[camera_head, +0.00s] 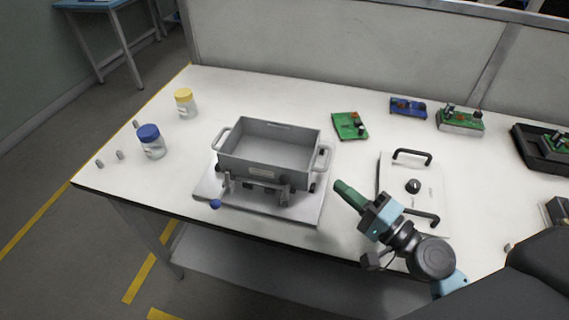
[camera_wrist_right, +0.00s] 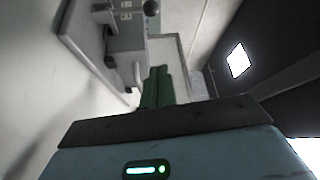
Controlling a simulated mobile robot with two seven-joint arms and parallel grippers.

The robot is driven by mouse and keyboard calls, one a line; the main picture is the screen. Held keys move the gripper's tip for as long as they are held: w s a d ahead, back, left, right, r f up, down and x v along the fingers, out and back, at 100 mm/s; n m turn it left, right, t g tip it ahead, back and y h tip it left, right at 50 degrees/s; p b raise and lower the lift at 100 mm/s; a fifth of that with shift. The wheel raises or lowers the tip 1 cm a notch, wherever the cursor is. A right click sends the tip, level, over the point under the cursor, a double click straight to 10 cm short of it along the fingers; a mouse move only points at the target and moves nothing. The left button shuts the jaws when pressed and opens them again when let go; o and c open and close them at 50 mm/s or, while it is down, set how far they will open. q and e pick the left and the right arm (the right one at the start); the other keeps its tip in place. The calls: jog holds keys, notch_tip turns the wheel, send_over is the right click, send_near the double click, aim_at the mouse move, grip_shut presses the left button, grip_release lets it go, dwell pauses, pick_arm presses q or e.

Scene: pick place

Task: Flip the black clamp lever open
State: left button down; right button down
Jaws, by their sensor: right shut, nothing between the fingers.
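A grey box (camera_head: 268,150) with side handles stands on a light base plate (camera_head: 300,210) near the table's front edge. Small grey and dark clamp parts (camera_head: 284,195) sit at the box's front, with a blue ball knob (camera_head: 215,204) at the front left. Which part is the black clamp lever, and its position, I cannot tell. My right gripper (camera_head: 342,188) is to the right of the plate, apart from it, with green fingers closed and empty. In the right wrist view, its fingers (camera_wrist_right: 157,86) point toward the fixture with a dark round knob (camera_wrist_right: 152,7). My left gripper is not in view.
A white panel (camera_head: 425,170) with two black handles and a dial lies right of the fixture, close to my right arm. Circuit boards (camera_head: 350,126) lie farther back. Blue-lidded (camera_head: 152,142) and yellow-lidded (camera_head: 185,103) jars stand left. Table is clear between jars and box.

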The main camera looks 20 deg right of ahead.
aim_at(286, 184)
jog(key=shift+w+a, duration=0.1)
jog(key=shift+w, duration=0.05)
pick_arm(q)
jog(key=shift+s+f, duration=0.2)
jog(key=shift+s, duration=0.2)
